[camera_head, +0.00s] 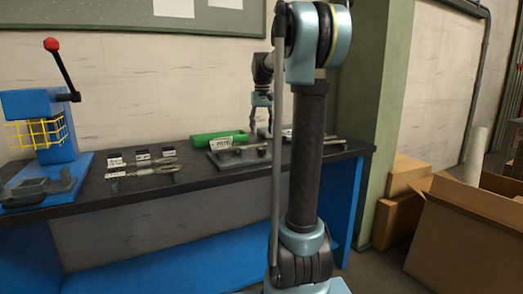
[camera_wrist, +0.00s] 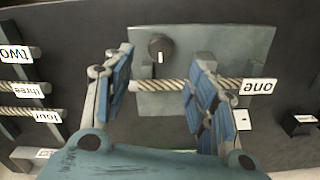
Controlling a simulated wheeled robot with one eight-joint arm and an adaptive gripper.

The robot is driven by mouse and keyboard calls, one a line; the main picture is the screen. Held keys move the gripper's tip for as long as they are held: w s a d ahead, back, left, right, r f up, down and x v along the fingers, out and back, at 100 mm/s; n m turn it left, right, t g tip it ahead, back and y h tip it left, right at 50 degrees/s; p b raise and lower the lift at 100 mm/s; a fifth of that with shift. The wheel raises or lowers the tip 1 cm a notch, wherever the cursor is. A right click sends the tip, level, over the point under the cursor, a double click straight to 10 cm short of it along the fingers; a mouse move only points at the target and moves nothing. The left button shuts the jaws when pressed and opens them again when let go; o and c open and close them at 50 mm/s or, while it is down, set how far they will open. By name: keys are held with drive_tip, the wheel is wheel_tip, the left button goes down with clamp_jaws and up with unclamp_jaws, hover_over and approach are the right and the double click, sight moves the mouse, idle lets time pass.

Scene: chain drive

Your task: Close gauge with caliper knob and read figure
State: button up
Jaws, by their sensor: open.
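In the wrist view a grey gauge plate (camera_wrist: 255,50) carries a round dark caliper knob (camera_wrist: 159,47) with a pale mark. A twisted rope piece (camera_wrist: 160,86) with a tag reading "one" (camera_wrist: 258,86) lies across the plate below the knob. My gripper (camera_wrist: 165,62) is open, its two blue-padded fingers apart on either side of the knob and the rope's middle; contact cannot be told. In the head view my gripper (camera_head: 261,125) is over the bench's right part, by the gauge plate (camera_head: 228,160). A sign there (camera_head: 221,143) is too small to read.
Tagged ropes two, three and four (camera_wrist: 30,88) lie on a rack at the wrist view's left. Cardboard boxes (camera_head: 465,225) stand right of the bench.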

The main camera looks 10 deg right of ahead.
sight(262, 149)
wheel_tip(262, 149, down, 9)
drive_tip(key=shift+r, duration=0.1)
idle(0.3)
drive_tip(key=c, duration=1)
